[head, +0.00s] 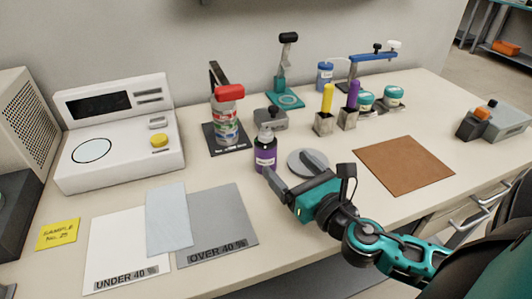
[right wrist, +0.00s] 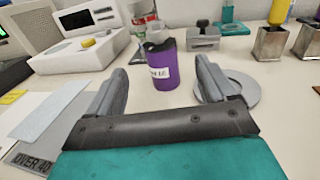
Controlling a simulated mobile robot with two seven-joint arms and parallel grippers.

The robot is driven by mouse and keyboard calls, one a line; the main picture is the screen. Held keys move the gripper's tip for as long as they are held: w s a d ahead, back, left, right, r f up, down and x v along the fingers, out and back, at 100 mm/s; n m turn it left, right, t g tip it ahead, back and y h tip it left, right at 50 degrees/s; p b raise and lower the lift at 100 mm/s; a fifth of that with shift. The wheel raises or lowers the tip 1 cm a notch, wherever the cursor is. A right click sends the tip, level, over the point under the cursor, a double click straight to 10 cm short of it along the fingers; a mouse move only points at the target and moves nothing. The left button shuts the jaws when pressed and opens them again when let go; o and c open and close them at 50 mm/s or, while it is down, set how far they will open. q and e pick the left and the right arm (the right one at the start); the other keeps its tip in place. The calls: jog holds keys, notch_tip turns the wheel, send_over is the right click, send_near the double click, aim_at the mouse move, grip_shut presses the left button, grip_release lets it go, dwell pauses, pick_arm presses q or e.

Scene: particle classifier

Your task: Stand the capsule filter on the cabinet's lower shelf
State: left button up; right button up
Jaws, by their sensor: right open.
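A purple canister with a white label and a dark cap (head: 265,155) stands upright on the bench; it looks like the capsule filter, though I cannot be sure. It also shows in the right wrist view (right wrist: 162,72), ahead and between the finger lines. My right gripper (head: 291,171) is open and empty, low over the bench, just on the near side of the canister. Its jaws also show in the right wrist view (right wrist: 163,84). I cannot make out a cabinet with a lower shelf. My left gripper is not in view.
A round grey disc (head: 300,168) lies by the right finger. A red-topped jar stand (head: 228,138) stands behind left of the canister. Metal cups (head: 324,124) hold yellow and purple-handled tools behind right. A brown mat (head: 403,165) lies bare at right; a grey mat (head: 232,205) lies front left.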

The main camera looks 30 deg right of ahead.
aim_at(261, 137)
jog(key=shift+w+d+r+p, duration=0.1)
jog(key=shift+w+d+p, duration=0.05)
jog(key=shift+w, duration=2.85)
jog(key=shift+w+d+p, duration=0.1)
jog(key=shift+w+p, duration=0.05)
jog(key=shift+w, duration=2.8)
jog(key=c, duration=1.4)
jog(key=shift+r, duration=0.1)
jog(key=shift+c, duration=0.5)
